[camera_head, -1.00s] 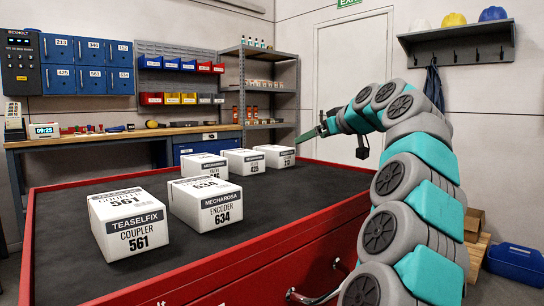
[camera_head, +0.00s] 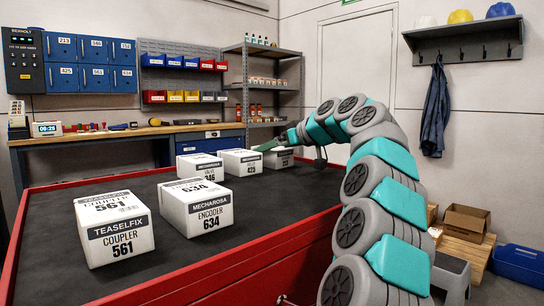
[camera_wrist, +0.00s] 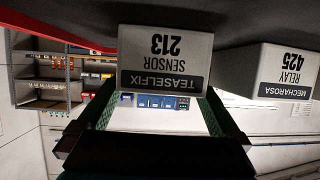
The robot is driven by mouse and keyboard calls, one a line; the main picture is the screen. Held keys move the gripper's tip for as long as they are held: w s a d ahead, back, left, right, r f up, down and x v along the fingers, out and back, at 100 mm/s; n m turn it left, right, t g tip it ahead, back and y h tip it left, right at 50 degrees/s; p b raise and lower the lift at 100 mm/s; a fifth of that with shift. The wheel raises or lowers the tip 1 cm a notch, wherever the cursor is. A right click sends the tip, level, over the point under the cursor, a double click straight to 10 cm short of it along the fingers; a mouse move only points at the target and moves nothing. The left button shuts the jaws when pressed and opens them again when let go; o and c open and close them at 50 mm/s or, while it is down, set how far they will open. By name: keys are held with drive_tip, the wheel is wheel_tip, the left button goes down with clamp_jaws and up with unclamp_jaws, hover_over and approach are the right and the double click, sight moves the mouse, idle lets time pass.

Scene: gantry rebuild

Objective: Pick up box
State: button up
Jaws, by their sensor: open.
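Several white boxes stand on the dark mat of a red-edged table (camera_head: 270,232). At the far end is the TEASELFIX SENSOR 213 box (camera_head: 283,160), partly hidden by my gripper (camera_head: 268,146) in the head view. In the wrist view, which is upside down, the 213 box (camera_wrist: 165,60) faces the open, empty jaws (camera_wrist: 155,98), roughly centred between the fingertips. I cannot tell how far it is from them. The RELAY 425 box (camera_head: 240,162) stands just beside it. The 346 box (camera_head: 200,168), ENCODER 634 box (camera_head: 197,208) and COUPLER 561 box (camera_head: 115,230) stand nearer.
A workbench (camera_head: 80,138) and metal shelves (camera_head: 262,75) stand behind the table. A brown carton (camera_head: 467,222) and a blue bin (camera_head: 518,262) are on the right. Bare mat lies around the nearer boxes. The neighbouring 425 box leaves little room beside the 213 box.

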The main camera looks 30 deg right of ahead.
drive_tip(key=shift+w+f, duration=0.15)
drive_tip(key=shift+w, duration=0.05)
drive_tip(key=c, duration=1.4)
